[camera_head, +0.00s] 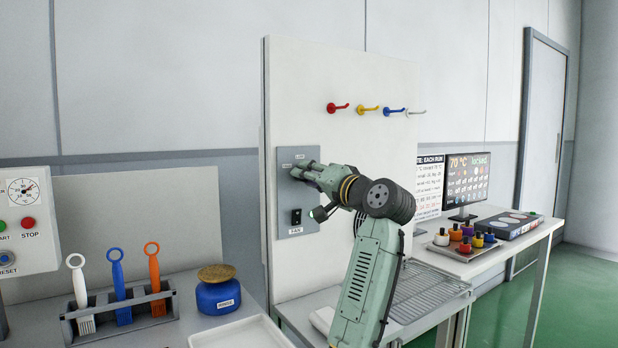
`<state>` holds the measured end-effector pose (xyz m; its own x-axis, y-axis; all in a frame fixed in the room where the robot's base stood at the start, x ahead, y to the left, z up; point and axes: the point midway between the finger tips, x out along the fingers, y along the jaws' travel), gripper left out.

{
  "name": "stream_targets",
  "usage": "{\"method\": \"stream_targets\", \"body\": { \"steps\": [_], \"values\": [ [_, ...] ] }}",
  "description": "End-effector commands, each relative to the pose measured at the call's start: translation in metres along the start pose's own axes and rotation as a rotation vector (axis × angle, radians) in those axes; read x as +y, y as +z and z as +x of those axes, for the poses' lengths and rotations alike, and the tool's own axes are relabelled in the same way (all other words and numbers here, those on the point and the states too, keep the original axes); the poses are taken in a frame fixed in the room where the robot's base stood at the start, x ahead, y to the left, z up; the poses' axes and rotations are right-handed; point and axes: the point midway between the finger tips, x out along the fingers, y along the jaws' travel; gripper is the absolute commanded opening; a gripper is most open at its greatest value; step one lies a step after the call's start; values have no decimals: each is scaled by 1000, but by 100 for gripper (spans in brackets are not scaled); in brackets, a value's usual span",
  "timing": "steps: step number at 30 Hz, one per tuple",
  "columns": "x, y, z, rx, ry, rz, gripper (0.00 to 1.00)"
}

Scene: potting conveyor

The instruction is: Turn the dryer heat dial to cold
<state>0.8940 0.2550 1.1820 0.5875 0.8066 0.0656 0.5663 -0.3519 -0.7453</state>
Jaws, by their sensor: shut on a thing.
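The grey control panel (284,222) is mounted on the upright white board, left of the hooks. It has small labels near its top and a black switch (296,217) with a label under it near its bottom. My gripper (298,172) reaches in from the right and is at the upper part of the panel. Its fingers are shut on the dial there, which they mostly hide. The dial's pointer and setting cannot be made out, and the small labels around it are too small to read surely.
Red, yellow, blue and white hooks (367,110) stick out of the board above my arm. A wire rack (430,290) lies on the bench below. A blue jar (218,292) and a brush holder (170,309) stand at left. A tray of small bottles (440,249) and a monitor (468,181) are at right.

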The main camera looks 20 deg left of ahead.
Motion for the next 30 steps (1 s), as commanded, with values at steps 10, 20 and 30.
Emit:
{"method": "stream_targets", "body": {
  "steps": [10, 20, 30],
  "values": [
    [2, 2, 1, -12, 2, -70, 2],
    [2, 2, 1, -12, 2, -73, 2],
    [1, 1, 0, -8, 0, -73, 49]
  ]
}}
